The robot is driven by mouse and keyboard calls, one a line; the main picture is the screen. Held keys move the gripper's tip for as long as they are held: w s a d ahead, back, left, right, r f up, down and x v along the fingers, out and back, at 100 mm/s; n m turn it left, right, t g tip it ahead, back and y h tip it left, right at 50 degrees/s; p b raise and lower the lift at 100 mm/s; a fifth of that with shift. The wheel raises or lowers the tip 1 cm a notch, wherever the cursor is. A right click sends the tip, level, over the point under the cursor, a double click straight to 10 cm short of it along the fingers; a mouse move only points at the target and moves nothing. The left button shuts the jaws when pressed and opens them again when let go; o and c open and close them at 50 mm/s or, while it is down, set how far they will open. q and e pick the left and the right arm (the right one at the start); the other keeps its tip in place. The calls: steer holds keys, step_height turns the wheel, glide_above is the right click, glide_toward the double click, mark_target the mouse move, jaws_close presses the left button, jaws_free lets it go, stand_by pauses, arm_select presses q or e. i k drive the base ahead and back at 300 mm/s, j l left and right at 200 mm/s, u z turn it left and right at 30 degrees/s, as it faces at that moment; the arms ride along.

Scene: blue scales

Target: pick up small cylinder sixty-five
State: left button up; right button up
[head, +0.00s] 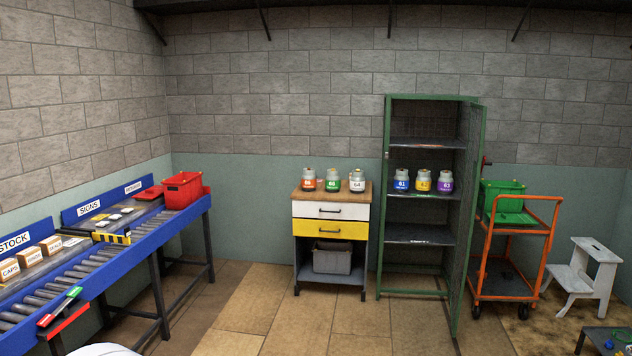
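Several small round jars or cylinders with coloured bands and number labels are in view. On the wooden-topped drawer cabinet (331,189) stand an orange-red one (309,181), a green one (332,181) and a white one (357,182). On a shelf of the open green locker (387,215) stand a blue one (401,183), a yellow-orange one (423,183) and a purple one (445,183). All stand upright. The numbers are too small to read surely, so I cannot tell which is sixty-five. Neither of my grippers is in view.
A blue roller conveyor (140,232) with boxes and a red bin (183,190) runs along the left. The locker door (468,210) stands open to the right. An orange trolley (520,240) and a white step stool (585,275) are at right. The tiled floor before the cabinet is clear.

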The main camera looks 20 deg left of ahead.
mark_target(309, 179)
steer(key=i+j+u, duration=0.6)
steer(key=i, duration=0.15)
steer(key=i+u, duration=0.5)
steer(key=i, duration=3.05)
steer(key=i+j+z, duration=0.1)
steer(key=i, duration=0.8)
